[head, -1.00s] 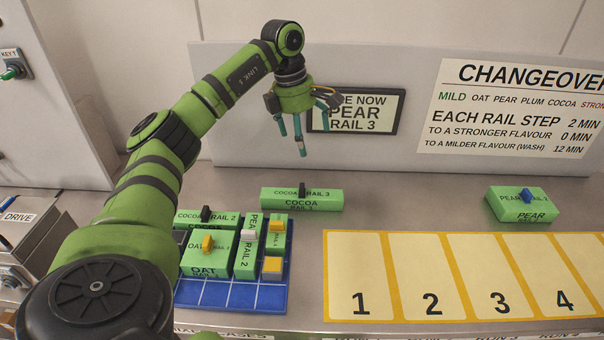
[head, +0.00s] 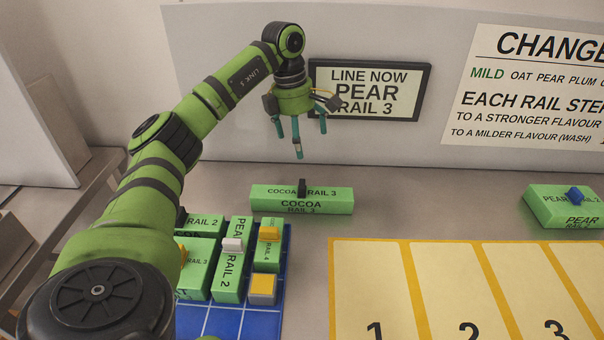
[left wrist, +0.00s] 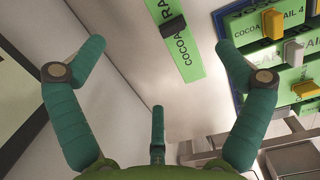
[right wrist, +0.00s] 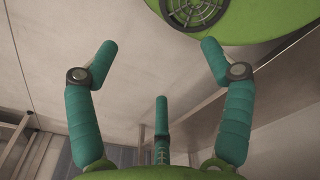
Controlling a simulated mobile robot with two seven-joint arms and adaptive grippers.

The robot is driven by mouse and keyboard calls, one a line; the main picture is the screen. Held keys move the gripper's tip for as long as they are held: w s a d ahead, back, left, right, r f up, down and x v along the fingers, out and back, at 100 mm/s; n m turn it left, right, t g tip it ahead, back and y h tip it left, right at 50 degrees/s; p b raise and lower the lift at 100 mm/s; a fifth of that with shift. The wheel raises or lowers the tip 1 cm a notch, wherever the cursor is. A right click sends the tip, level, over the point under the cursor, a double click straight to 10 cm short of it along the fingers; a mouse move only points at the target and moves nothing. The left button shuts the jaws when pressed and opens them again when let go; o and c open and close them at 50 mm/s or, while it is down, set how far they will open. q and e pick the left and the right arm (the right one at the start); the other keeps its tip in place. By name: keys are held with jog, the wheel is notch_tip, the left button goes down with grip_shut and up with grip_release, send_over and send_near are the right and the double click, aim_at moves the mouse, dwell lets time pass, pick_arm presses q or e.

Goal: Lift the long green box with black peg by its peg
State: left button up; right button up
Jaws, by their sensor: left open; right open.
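The long green box (head: 330,206) labelled COCOA RAIL 3 lies on the grey counter, left of the yellow numbered mat. Its black peg (head: 302,187) stands up from the middle of its top. In the left wrist view the box (left wrist: 190,62) and its black peg (left wrist: 173,27) show ahead at the upper middle. My left gripper (head: 298,140) is open and empty, fingers pointing down, above and behind the box and clear of it. My right gripper (right wrist: 155,75) is open and empty in its wrist view, with no box near it. It is not in the head view.
A blue tray (head: 240,322) at the left holds several green boxes with white, orange and black pegs. A green PEAR box (head: 560,207) with a blue peg is at the right. The yellow mat (head: 440,300) fills the front. A back panel (head: 230,110) stands behind.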

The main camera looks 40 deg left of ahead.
aim_at(301, 181)
pick_arm(q)
notch_tip(301, 181, down, 9)
jog(key=b, duration=0.6)
jog(key=shift+w+a, duration=0.15)
jog(key=shift+f+b, duration=0.15)
jog(key=shift+b, duration=0.25)
jog(key=shift+f, duration=0.9)
jog(key=f, duration=0.2)
jog(key=d+f+p, duration=0.1)
jog(key=f, duration=0.1)
jog(key=shift+f, duration=0.6)
pick_arm(e)
notch_tip(301, 181, down, 8)
jog(key=w, duration=0.1)
jog(key=shift+w+a+r, duration=0.15)
jog(key=shift+a, duration=0.2)
pick_arm(q)
jog(key=shift+c, duration=0.4)
jog(key=c, duration=1.3)
